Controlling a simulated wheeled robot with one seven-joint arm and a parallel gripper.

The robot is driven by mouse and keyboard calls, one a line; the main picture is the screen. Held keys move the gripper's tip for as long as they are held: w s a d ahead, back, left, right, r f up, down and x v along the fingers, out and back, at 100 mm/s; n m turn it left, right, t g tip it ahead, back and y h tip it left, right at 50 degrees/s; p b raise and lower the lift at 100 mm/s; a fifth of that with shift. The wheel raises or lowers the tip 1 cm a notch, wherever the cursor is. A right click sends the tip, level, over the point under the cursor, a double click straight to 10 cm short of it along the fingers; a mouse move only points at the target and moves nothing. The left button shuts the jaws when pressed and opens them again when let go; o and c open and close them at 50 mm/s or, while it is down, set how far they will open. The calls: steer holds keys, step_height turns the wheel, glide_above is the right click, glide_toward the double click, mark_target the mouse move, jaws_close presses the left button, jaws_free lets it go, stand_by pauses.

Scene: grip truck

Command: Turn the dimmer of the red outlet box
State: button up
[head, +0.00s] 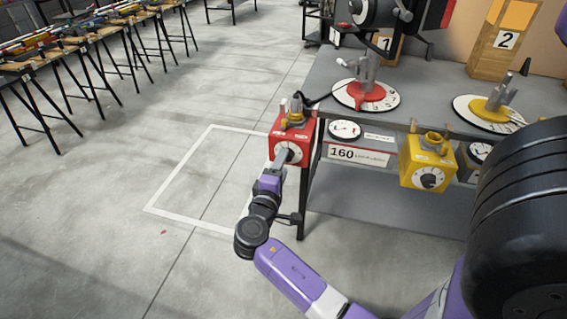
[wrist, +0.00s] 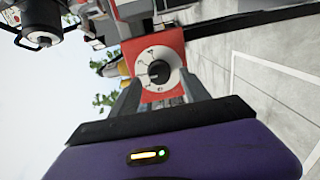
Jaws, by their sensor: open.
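The red outlet box (head: 279,146) is fixed at the left end of the grey bench in the head view. Its front has a white round dial, and it also shows in the wrist view (wrist: 137,61). The dimmer (wrist: 159,72) is a dark knob at the middle of that dial. My gripper (head: 282,160) is in front of the box, pointing at the dial. In the wrist view its two grey fingers (wrist: 158,98) are apart, with the dial and knob between them in the picture. Whether the fingertips touch the knob cannot be told.
A yellow outlet box (head: 417,160) with a similar dial hangs farther right on the bench (head: 425,95). Red and yellow lamp bases stand on the bench top. A white square (head: 180,165) marks clear floor left of the box. Trestle tables stand far left.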

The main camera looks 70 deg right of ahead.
steer(key=a, duration=0.6)
steer(key=shift+s+a, duration=0.2)
steer(key=shift+s, duration=0.05)
steer(key=shift+r, duration=0.1)
